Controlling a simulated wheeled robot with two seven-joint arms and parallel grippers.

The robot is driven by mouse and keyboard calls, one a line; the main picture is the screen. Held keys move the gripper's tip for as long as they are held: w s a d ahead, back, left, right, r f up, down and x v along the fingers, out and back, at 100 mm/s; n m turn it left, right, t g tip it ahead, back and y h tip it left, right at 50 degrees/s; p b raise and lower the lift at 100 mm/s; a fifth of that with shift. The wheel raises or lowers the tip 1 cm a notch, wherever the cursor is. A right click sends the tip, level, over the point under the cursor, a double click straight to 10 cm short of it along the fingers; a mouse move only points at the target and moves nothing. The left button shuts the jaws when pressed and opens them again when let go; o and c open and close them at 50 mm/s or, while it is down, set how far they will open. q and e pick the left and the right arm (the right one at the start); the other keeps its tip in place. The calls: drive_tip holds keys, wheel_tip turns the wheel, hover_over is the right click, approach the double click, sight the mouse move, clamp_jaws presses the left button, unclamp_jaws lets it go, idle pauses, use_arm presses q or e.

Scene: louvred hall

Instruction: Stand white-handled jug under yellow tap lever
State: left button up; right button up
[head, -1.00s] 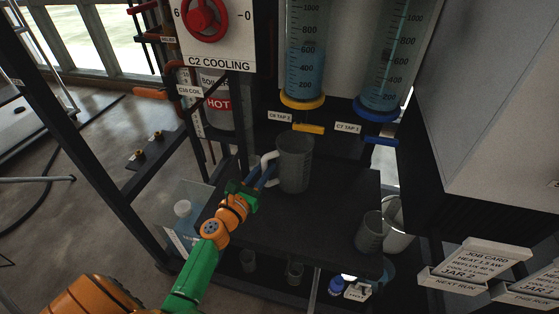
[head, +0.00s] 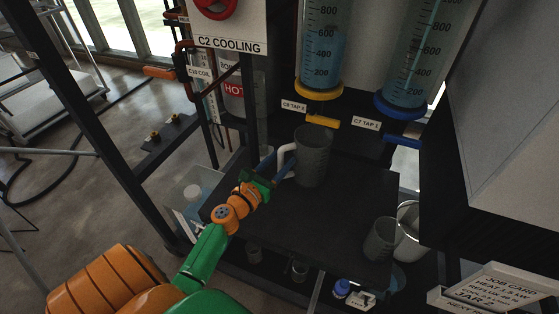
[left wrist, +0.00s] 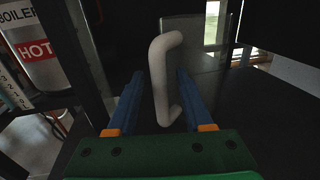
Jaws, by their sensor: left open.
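The grey jug (head: 314,160) with a white handle (head: 284,164) stands upright on the dark shelf (head: 345,215). Its rim appears just below and in front of the yellow tap lever (head: 323,122), under the cylinder with the yellow base; exact depth alignment is hard to tell. My left gripper (head: 271,168) is at the handle, on the jug's left side. In the left wrist view, its blue fingers are open, one on each side of the white handle (left wrist: 158,70), with gaps showing. My right gripper is out of view.
A blue tap lever (head: 403,143) is to the right. A black post rises left of the jug. The shelf's front middle is clear.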

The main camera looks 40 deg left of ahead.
use_arm(q)
drive_tip(key=shift+r+p, duration=0.3)
drive_tip(key=shift+r, duration=0.05)
drive_tip(key=s, duration=0.3)
drive_tip(key=s+b, duration=0.1)
drive_tip(key=s, duration=0.7)
drive_tip(key=shift+d+f+b, duration=0.2)
drive_tip(key=shift+f+b, duration=0.05)
drive_tip(key=shift+b, duration=0.05)
drive_tip(key=shift+s+r, duration=0.15)
drive_tip(key=shift+s, duration=0.3)
